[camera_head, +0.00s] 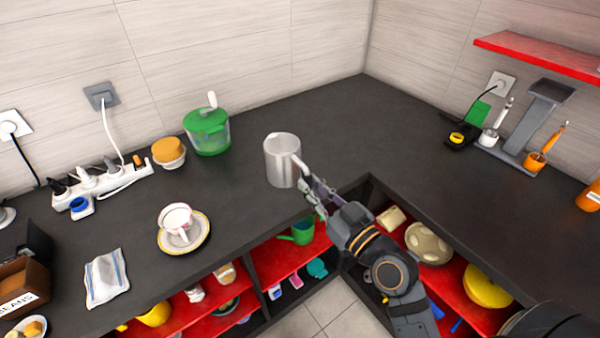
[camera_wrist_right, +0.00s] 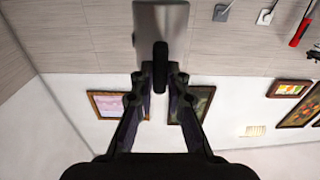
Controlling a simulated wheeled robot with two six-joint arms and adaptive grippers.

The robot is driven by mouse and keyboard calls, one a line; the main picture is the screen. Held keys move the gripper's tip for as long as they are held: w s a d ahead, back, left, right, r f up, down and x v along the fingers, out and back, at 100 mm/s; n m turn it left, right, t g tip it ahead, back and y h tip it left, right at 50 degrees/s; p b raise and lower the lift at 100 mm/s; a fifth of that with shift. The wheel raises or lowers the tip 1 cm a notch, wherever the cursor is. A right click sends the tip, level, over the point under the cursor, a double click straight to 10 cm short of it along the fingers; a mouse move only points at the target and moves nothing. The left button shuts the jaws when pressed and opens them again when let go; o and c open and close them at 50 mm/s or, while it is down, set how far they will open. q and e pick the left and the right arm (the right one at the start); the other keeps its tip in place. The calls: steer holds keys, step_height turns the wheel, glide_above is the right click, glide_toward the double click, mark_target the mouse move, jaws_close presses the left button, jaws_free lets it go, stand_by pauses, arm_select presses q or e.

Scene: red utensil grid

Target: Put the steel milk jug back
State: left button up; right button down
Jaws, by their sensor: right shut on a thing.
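The steel milk jug (camera_head: 281,163) is upright at the inner part of the dark counter (camera_head: 240,190), near the corner. I cannot tell whether its base touches the counter. My right gripper (camera_head: 308,183) is at the jug's right side and shut on its handle. In the right wrist view the jug (camera_wrist_right: 160,20) shows at the top, with its dark handle between the fingers of my right gripper (camera_wrist_right: 160,85). My left gripper is not in view.
A green-lidded container (camera_head: 207,132) stands left of the jug. A cup on a saucer (camera_head: 184,243) and a folded cloth (camera_head: 106,277) are at the front left. A power strip (camera_head: 103,184) lies near the wall. Red shelves (camera_head: 290,262) with several items are below. The right counter is largely clear.

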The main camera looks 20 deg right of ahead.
steer(key=w+d+f+b, duration=0.1)
steer(key=w+f+b, duration=0.2)
steer(key=w+f, duration=0.1)
steer(key=w+d+f+b, duration=0.2)
steer(key=w+f+b, duration=0.2)
steer(key=w+d+f+b, duration=0.2)
steer(key=w+f+b, duration=0.1)
steer(key=w+f, duration=0.2)
steer(key=shift+b, duration=0.3)
